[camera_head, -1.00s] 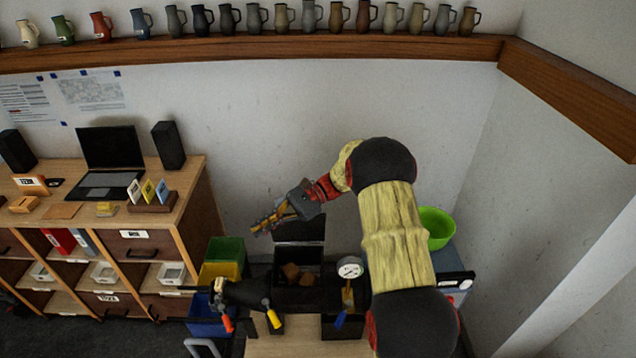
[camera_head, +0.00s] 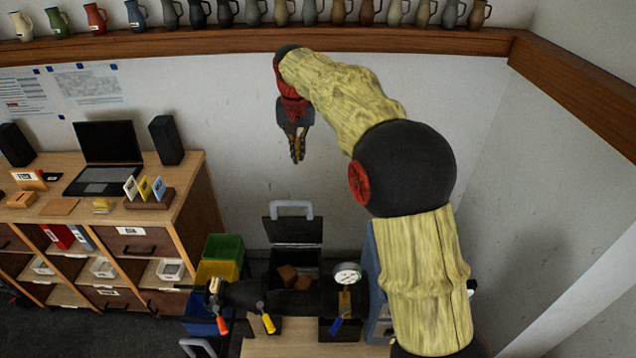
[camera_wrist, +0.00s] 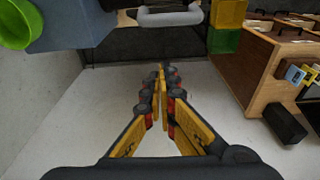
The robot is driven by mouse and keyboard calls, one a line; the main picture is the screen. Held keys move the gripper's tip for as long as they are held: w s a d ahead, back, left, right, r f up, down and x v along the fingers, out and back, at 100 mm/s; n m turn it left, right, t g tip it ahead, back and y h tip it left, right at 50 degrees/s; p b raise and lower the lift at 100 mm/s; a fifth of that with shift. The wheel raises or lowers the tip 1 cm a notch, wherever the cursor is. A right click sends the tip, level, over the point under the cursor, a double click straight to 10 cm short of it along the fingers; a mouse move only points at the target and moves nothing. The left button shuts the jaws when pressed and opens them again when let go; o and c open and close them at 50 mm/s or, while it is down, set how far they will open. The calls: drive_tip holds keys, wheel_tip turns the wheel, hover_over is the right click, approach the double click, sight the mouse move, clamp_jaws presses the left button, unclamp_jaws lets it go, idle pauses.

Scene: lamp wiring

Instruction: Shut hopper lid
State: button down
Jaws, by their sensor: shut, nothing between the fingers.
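The hopper (camera_head: 294,301) is a dark box in the head view, with brown chunks (camera_head: 290,276) inside. Its dark lid (camera_head: 293,231) stands open and upright at the back edge, with a grey handle (camera_head: 290,206) on top. The handle also shows at the top of the wrist view (camera_wrist: 169,17). My gripper (camera_head: 298,158) hangs above and behind the lid, fingers pointing down, apart from it. It is shut and empty, and its fingertips meet in the wrist view (camera_wrist: 158,72).
A pressure gauge (camera_head: 347,274) stands right of the hopper. A black machine part with orange and yellow levers (camera_head: 268,323) is at its left front. Green and yellow bins (camera_head: 224,249) and a wooden desk (camera_head: 178,211) lie to the left. A wall is behind.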

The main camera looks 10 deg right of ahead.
wheel_tip(320, 180, down, 12)
drive_tip(key=p, duration=0.2)
drive_tip(key=shift+s+a+r, duration=0.2)
drive_tip(key=shift+s+a, duration=0.1)
drive_tip(key=shift+s, duration=0.1)
drive_tip(key=shift+s, duration=0.1)
idle(0.4)
